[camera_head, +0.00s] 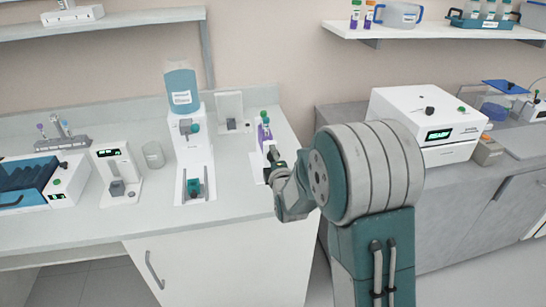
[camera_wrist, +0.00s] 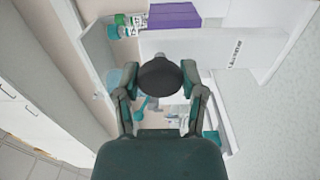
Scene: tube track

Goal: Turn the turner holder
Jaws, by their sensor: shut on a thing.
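The turner holder is a slim white device (camera_head: 257,166) on the counter, with a purple block (camera_head: 264,136) and a green-capped tube (camera_head: 264,117) at its back. In the wrist view the purple block (camera_wrist: 174,16) and a green-capped tube (camera_wrist: 126,20) lie near the top, beside a long white labelled body (camera_wrist: 215,47). My gripper (camera_wrist: 160,82) is shut on a dark round knob (camera_wrist: 160,75), with a finger on either side. In the head view my gripper (camera_head: 272,168) is at the device's front, and my arm hides part of it.
Left of the device stands a white dispenser (camera_head: 195,160) with a blue bottle (camera_head: 181,88). A white upright panel (camera_head: 229,108) stands behind. A white READY machine (camera_head: 425,115) is on the grey bench to the right. The counter's front edge is close below my gripper.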

